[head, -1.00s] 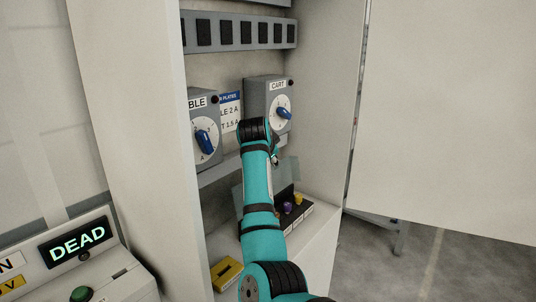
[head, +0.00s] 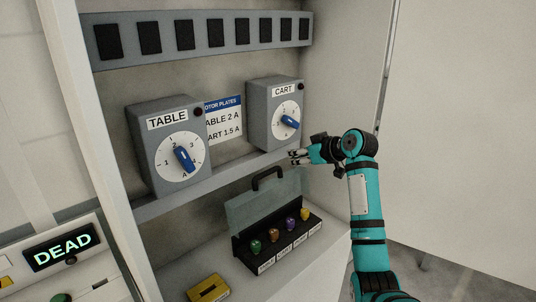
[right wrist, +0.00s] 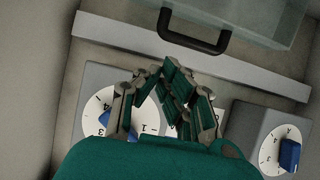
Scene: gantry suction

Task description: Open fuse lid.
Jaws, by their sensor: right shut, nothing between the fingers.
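The fuse box (head: 243,250) is a dark case on the cabinet shelf. Its translucent grey-green lid (head: 252,208) stands raised at the back, with a black handle (head: 268,175) on its upper edge. Several coloured fuses show in the box. My right gripper (head: 294,157) is shut and empty, above and to the right of the handle and apart from it, below the CART dial unit. In the right wrist view its fingers (right wrist: 172,75) are close together, with the lid (right wrist: 250,18) and handle (right wrist: 195,40) beyond them. My left gripper is out of view.
The TABLE dial unit (head: 168,120) and CART dial unit (head: 270,97) hang above a grey rail (head: 165,205). A yellow block (head: 208,288) lies left of the fuse box. The cabinet's right wall is close to my arm.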

